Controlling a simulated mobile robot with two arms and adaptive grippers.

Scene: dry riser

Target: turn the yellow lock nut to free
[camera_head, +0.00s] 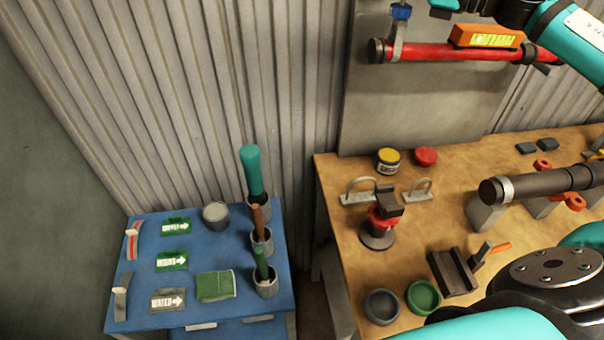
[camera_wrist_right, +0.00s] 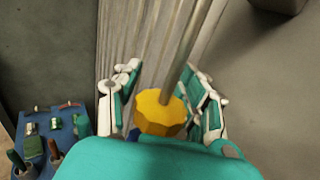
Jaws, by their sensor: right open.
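The yellow lock nut (camera_wrist_right: 160,112) shows in the right wrist view as a faceted collar around a grey rod or pipe (camera_wrist_right: 182,50). My right gripper (camera_wrist_right: 160,76) is open, with one white-and-teal finger on each side of the nut. Gaps show between the fingers and the nut, and I cannot tell whether either touches it. The nut's lower side is hidden behind the teal part of my gripper. I do not see the nut in the head view, where teal parts of my arms enter at the right. My left gripper is not in view.
A red pipe (camera_head: 440,51) with an orange level (camera_head: 486,37) is on the wall panel. Below, a wooden bench (camera_head: 335,195) holds a dark pipe (camera_head: 540,184), a vise-like block (camera_head: 454,271) and cups. A blue table (camera_head: 140,238) with signs and tools stands left.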

